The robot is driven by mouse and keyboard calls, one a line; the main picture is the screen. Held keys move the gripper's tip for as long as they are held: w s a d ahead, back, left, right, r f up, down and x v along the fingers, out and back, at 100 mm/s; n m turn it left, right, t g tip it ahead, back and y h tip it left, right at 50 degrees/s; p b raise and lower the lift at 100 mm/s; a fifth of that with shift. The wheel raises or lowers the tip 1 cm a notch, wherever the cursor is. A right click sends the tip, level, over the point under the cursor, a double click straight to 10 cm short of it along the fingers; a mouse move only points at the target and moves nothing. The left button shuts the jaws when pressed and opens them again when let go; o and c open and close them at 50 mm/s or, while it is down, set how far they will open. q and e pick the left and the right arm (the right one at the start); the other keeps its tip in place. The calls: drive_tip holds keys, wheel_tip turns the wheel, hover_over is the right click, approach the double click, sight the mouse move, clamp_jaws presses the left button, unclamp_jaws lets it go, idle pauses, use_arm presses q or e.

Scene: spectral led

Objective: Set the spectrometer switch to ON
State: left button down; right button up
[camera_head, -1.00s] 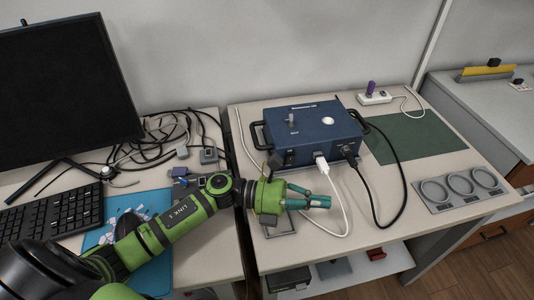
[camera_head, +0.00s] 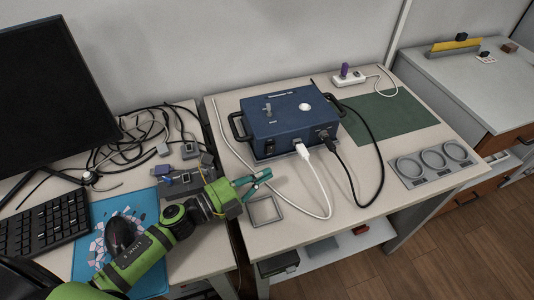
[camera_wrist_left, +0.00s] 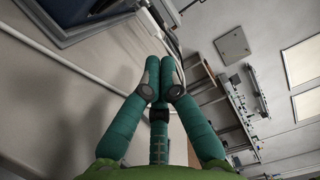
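The spectrometer is a blue box (camera_head: 290,118) with black side handles, standing on the right-hand table. A small dark switch (camera_head: 269,147) shows on its front face, left of the plugged cables; its position is too small to tell. My left gripper (camera_head: 266,177) has green-teal fingers and is just in front of the box's lower left front, apart from it. In the left wrist view its fingertips (camera_wrist_left: 159,66) come together with nothing between them, and the blue box (camera_wrist_left: 82,12) shows at the upper left. My right gripper is not in view.
A white cable (camera_head: 320,180) and a black cable (camera_head: 372,165) run from the box's front. A grey square frame (camera_head: 264,210) lies near the gripper. A tray with three rings (camera_head: 435,163) and a green mat (camera_head: 392,117) are to the right. A monitor (camera_head: 50,90) stands left.

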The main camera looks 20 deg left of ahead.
sight(265, 149)
use_arm(q)
drive_tip(key=x, duration=0.3)
drive_tip(key=shift+w+d+r, duration=0.1)
drive_tip(key=shift+w, duration=0.25)
drive_tip(key=shift+w+a, duration=0.8)
drive_tip(key=shift+w, duration=0.15)
drive_tip(key=shift+w+a+r+b, duration=0.2)
drive_tip(key=shift+w+a+b, duration=0.15)
drive_tip(key=shift+w, duration=0.1)
drive_tip(key=shift+r+p, duration=0.15)
drive_tip(key=shift+p, duration=0.15)
drive_tip(key=n+p, duration=0.1)
drive_tip(key=p, duration=0.1)
drive_tip(key=w+r+n+p, duration=0.1)
drive_tip(key=n+p, duration=0.1)
drive_tip(key=p, duration=0.1)
drive_tip(key=shift+a+r+g+y, duration=0.1)
drive_tip(key=shift+a+g+y, duration=0.2)
drive_tip(key=shift+a, duration=0.1)
drive_tip(key=shift+w+n, duration=0.1)
drive_tip(key=shift+n, duration=0.3)
drive_tip(key=shift+f, duration=0.25)
